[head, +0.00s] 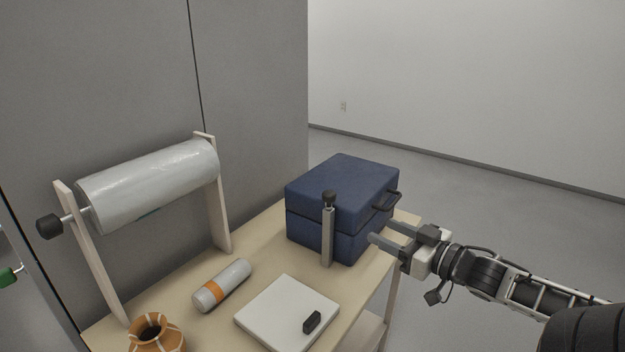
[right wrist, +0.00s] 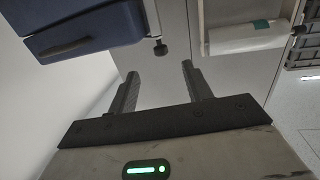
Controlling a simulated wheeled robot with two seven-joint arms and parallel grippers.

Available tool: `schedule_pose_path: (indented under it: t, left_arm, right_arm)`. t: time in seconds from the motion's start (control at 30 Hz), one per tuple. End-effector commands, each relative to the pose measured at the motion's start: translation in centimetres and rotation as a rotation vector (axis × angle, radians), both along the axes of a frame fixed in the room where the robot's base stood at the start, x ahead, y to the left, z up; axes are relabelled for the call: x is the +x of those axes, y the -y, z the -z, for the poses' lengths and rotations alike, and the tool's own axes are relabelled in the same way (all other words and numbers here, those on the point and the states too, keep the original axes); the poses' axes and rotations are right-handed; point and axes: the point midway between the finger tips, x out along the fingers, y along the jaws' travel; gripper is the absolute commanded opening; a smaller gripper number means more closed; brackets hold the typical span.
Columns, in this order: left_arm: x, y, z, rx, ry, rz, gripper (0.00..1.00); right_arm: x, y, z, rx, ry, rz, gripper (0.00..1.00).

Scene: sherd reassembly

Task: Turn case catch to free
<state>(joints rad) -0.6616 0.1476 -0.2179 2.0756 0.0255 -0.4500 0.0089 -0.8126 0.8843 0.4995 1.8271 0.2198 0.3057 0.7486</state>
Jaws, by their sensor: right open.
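A closed dark blue case (head: 340,200) stands at the far end of the table, with a dark handle (head: 387,200) on its right side. An upright grey bar with a black knob (head: 328,230) stands at the case's front face; I take it for the catch. My right gripper (head: 381,230) is open and empty, just right of the case, its fingers pointing toward it. In the right wrist view the case (right wrist: 85,25) is at upper left and the black knob (right wrist: 160,47) lies beyond the open fingers. My left gripper is not in view.
The wooden table (head: 265,262) also holds a white slab (head: 275,315) with a small black block (head: 312,321), a grey cylinder with an orange band (head: 221,285), an orange-brown jar (head: 155,335) and a wrapped roll on a stand (head: 150,185). Open floor lies to the right.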

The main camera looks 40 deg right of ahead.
Motion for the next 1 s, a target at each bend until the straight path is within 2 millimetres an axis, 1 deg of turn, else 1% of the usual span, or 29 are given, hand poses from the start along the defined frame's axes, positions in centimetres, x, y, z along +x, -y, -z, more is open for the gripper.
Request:
schedule_pose_path:
  t: [0.03, 0.07, 0.1, 0.17, 0.27, 0.5, 0.7, 0.83, 1.0]
  left_arm:
    - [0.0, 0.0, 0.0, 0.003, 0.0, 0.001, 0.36]
    - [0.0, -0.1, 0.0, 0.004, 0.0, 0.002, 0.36]
    - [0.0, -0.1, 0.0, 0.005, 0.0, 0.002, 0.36]
    - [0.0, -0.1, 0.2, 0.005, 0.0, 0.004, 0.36]
    - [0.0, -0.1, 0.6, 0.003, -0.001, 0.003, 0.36]
    - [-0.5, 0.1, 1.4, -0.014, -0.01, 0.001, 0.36]
    - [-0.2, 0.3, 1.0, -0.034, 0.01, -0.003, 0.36]
    - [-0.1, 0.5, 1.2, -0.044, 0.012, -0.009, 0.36]
    - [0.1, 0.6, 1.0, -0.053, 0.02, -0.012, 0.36]
  right_arm:
    - [0.4, 0.4, -1.2, 0.002, 0.018, -0.014, 0.5]
    - [0.6, 0.5, -1.7, 0.003, 0.029, -0.02, 0.5]
    - [0.8, 0.6, -2.1, 0.006, 0.037, -0.025, 0.5]
    - [1.3, 0.6, -2.4, 0.01, 0.044, -0.029, 0.5]
    - [2.5, 0.4, -2.3, 0.01, 0.047, -0.03, 0.5]
    - [6.6, -0.2, -2.3, 0.007, 0.047, -0.029, 0.5]
    - [9.6, -0.6, -2.3, 0.008, 0.047, -0.028, 0.5]
    - [11.3, -0.8, -2.4, 0.007, 0.047, -0.027, 0.5]
    - [13.4, -1.1, -2.4, 0.009, 0.046, -0.027, 0.5]
